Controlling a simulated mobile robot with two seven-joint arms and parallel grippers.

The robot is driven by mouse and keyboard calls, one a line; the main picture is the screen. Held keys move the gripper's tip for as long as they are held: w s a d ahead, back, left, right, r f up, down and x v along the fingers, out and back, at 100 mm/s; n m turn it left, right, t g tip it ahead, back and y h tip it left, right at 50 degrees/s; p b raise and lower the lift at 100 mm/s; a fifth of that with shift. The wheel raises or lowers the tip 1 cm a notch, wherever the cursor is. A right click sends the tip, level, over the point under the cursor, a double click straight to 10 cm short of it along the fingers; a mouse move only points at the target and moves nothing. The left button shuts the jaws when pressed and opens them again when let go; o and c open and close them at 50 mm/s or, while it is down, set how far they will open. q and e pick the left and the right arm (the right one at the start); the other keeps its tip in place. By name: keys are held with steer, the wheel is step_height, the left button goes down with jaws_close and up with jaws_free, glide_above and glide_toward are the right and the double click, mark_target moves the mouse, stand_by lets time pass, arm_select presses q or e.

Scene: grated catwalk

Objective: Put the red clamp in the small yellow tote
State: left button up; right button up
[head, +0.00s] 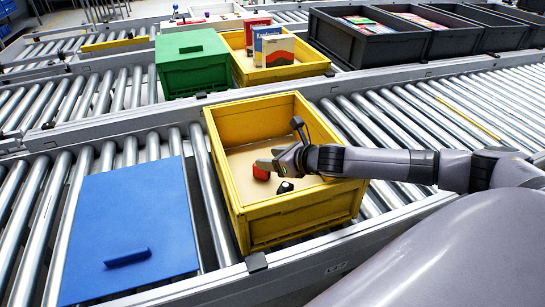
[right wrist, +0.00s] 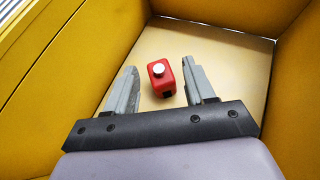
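The red clamp (head: 262,171) is inside the front yellow tote (head: 300,215), low over or on its pale floor; I cannot tell whether it touches. It is a small red block with a white round knob, clear in the right wrist view (right wrist: 162,82). My right gripper (head: 268,170) reaches down into this tote from the right. My left gripper is not in view.
A green-lidded tote (head: 192,62) stands behind. Dark grey totes (head: 370,45) with contents line the back right. The front tote's walls surround my gripper closely.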

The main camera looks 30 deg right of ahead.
stand_by(0.3)
steer(key=shift+r, duration=0.3)
steer(key=v, duration=0.7)
steer(key=shift+s+r, duration=0.2)
steer(key=shift+r, duration=0.25)
steer(key=shift+w, duration=0.1)
